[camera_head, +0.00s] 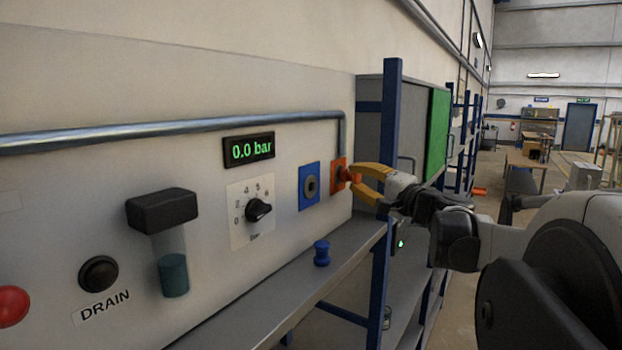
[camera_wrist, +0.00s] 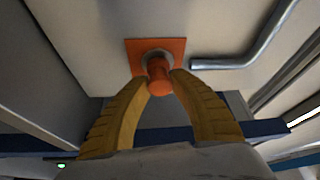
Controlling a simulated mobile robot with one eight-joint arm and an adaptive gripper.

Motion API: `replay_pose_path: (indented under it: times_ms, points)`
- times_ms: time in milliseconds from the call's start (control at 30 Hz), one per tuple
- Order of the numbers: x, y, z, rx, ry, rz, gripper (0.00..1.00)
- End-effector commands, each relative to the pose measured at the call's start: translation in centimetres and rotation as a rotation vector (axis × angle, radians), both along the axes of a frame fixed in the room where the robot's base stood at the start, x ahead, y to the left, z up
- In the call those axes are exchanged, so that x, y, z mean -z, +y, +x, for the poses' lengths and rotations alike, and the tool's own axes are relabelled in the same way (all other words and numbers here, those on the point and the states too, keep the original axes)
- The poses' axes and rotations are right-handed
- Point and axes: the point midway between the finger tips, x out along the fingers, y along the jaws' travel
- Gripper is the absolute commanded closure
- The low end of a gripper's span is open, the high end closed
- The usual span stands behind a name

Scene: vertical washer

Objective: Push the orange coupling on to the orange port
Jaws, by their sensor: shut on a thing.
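The orange port is a square orange plate (camera_head: 338,178) on the panel's right end, with a grey ring at its centre. The plate (camera_wrist: 133,61) also shows in the wrist view. The orange coupling (camera_wrist: 160,76) is a short orange cylinder in front of the ring, roughly in line with it. Whether it is seated or just touching cannot be told. My gripper (camera_head: 352,178) has yellow fingers shut on the coupling's sides. In the wrist view the fingertips (camera_wrist: 160,79) are on either side of it, close to the plate.
A blue port (camera_head: 309,187) is just left of the orange one. A blue coupling (camera_head: 321,253) stands on the grey shelf below. The display (camera_head: 249,150) reads 0.0 bar. A metal pipe (camera_wrist: 247,53) runs beside the orange plate. Blue rack posts (camera_head: 388,170) stand close behind my gripper.

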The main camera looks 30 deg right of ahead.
Motion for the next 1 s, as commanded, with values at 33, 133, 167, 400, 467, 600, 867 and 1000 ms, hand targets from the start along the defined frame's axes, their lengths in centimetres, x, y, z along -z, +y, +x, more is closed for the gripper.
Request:
replay_pose_path:
  times_ms: [33, 133, 167, 400, 467, 600, 867, 1000]
  points:
    - [0.0, 0.1, 0.1, -0.001, 0.000, 0.000, 1.00]
    - [0.0, 0.1, 0.3, -0.001, 0.000, 0.000, 1.00]
    - [0.0, 0.1, 0.4, 0.000, 0.000, 0.000, 1.00]
    - [0.0, 0.2, 0.5, 0.001, 0.000, 0.000, 0.49]
    - [0.0, 0.2, 0.5, 0.001, 0.000, 0.000, 0.49]
    - [0.0, 0.2, 0.5, 0.001, 0.000, 0.000, 0.49]
    - [0.1, 0.1, -1.7, 0.004, 0.000, -0.001, 0.49]
    - [0.4, 0.1, -4.7, 0.006, 0.000, -0.001, 0.49]
